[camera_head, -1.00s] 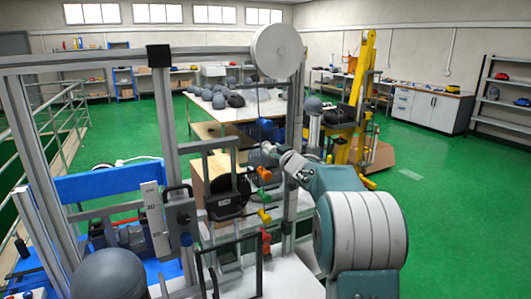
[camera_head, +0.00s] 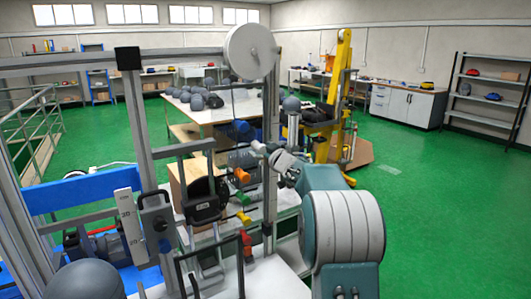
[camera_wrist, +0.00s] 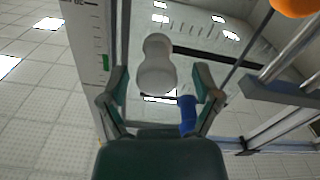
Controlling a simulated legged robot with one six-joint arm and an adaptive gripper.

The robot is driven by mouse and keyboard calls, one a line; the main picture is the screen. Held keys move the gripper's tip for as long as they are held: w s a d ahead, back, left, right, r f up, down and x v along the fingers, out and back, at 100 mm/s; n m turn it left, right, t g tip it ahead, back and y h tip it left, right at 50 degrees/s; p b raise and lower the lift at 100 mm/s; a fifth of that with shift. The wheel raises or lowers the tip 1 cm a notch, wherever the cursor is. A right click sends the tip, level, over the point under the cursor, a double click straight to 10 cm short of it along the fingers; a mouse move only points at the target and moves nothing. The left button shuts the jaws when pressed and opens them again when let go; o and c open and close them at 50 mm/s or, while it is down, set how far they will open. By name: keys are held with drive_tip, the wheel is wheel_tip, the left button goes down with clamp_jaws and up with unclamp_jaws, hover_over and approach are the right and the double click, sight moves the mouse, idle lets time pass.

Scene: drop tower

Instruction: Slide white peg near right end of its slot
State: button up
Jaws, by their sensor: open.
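The white peg (camera_wrist: 155,65) is a pale rounded knob at the left end of a dark slot (camera_wrist: 215,57) in a clear panel, in the wrist view. My gripper (camera_wrist: 160,92) is open, with one finger on each side just below the peg in the picture. I cannot tell whether either finger touches it. In the head view my gripper (camera_head: 272,153) is at the tower's right post, and a small white knob, seemingly the peg (camera_head: 258,147), shows at its tip. The slot is not clear there.
A blue rod (camera_wrist: 187,113) stands close to the right finger, and a white scale (camera_wrist: 88,45) is at left. The tower frame (camera_head: 141,130) is at left; open green floor is at right.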

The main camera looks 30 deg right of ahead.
drive_tip(key=s, duration=1.1)
drive_tip(key=shift+s+d, duration=0.25)
drive_tip(key=shift+s, duration=0.15)
drive_tip(key=s+a+r+m+g+h, duration=0.2)
drive_tip(key=s+a+m+g+h, duration=0.25)
drive_tip(key=s+a, duration=0.55)
drive_tip(key=s+a+f+g+y, duration=0.1)
drive_tip(key=s+a+f+g, duration=0.1)
drive_tip(key=s+a+f, duration=0.2)
drive_tip(key=s+a+f+g+y, duration=0.1)
drive_tip(key=s+a+f+g, duration=0.2)
drive_tip(key=s+a, duration=0.4)
drive_tip(key=s+a+f+n+g+y, duration=0.1)
drive_tip(key=s+a+f, duration=0.4)
drive_tip(key=s, duration=0.7)
drive_tip(key=shift+s+a+f+g+y, duration=0.15)
drive_tip(key=shift+a+f+g+y, duration=0.25)
drive_tip(key=shift+g, duration=0.55)
drive_tip(key=shift+r, duration=0.1)
